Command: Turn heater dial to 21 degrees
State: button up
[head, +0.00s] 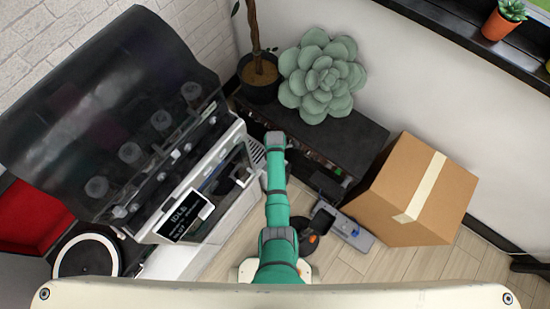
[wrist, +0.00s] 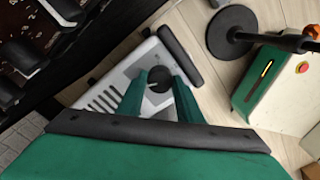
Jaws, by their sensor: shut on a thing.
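The heater dial (wrist: 159,78) is a dark round knob with a small light mark on its face. It sits on the light grey heater panel (wrist: 128,72), beside a row of slots. In the wrist view, the two green fingers of my gripper (wrist: 158,84) stand on either side of the dial and are shut on it. No degree numbers are readable, so I cannot tell the setting. In the head view, a slotted pale surface (head: 257,153) shows left of my arm's end; my arm hides the dial and fingertips there.
A large machine with a dark, clear hood (head: 120,110) and a lit display (head: 183,214) stands left of my arm. A black low shelf (head: 335,132) holds a potted plant (head: 260,78) and a succulent-shaped object (head: 320,75). A cardboard box (head: 400,190) is at right. Some wooden floor is bare.

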jog(key=m, duration=1.4)
jog(key=shift+w+m, duration=0.1)
jog(key=shift+m, duration=0.2)
jog(key=m, duration=0.3)
jog(key=shift+m, duration=0.3)
jog(key=m, duration=0.3)
jog(key=shift+m, duration=0.4)
jog(key=m, duration=0.4)
jog(key=shift+m, duration=1.7)
